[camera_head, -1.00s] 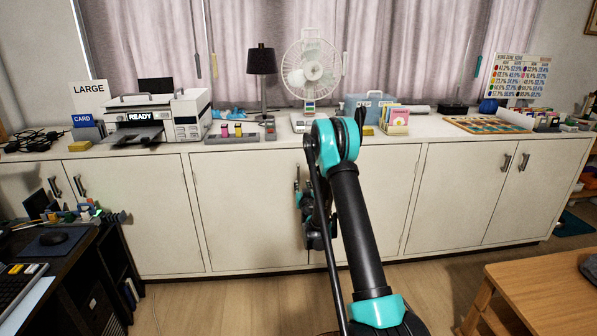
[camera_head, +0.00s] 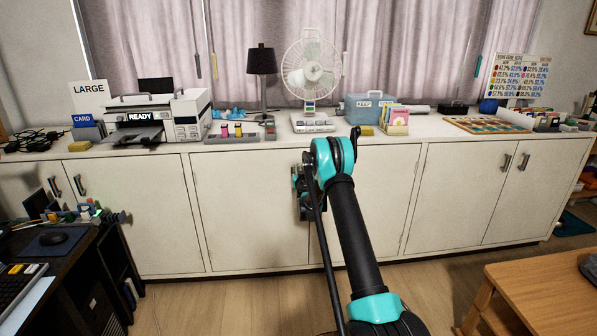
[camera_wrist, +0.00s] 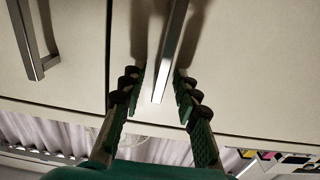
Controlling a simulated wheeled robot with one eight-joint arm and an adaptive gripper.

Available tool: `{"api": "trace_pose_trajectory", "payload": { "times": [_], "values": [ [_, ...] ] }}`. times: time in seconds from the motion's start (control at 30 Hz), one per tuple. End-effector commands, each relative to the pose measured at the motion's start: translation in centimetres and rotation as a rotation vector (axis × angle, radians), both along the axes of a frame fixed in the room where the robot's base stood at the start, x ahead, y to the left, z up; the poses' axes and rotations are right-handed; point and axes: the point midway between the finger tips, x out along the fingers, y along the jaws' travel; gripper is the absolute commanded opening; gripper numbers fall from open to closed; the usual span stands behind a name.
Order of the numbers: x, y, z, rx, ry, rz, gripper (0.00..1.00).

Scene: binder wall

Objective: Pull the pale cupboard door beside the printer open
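The pale cupboard door (camera_head: 245,215) right of the printer (camera_head: 160,115) is shut, flush with its neighbour. Its handle is hidden behind my arm in the head view. In the wrist view, which is upside down, its metal bar handle (camera_wrist: 171,50) stands on the pale door (camera_wrist: 250,60). My gripper (camera_wrist: 160,85) is open, with one dark finger on each side of the handle's end. A gap shows on the left side; the right finger is close, and I cannot tell if it touches. In the head view my gripper (camera_head: 302,195) is partly hidden by my arm.
The neighbouring door's handle (camera_wrist: 35,45) is at the left in the wrist view. A fan (camera_head: 310,70), a lamp (camera_head: 262,70) and a blue box (camera_head: 370,108) stand on the counter. A black desk (camera_head: 70,260) is at left, a wooden table (camera_head: 545,285) at right. Floor between is clear.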

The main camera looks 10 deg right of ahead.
Motion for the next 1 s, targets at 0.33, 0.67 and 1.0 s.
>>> {"api": "trace_pose_trajectory", "payload": {
  "times": [0.33, 0.67, 1.0],
  "values": [
    [0.15, -0.01, 0.0, 0.0, 0.0, 0.0, 0.24],
    [0.14, -0.01, 0.0, 0.0, 0.0, 0.0, 0.0],
    [-0.04, 0.05, 0.0, 0.0, 0.0, -0.004, 0.0]
  ]
}}
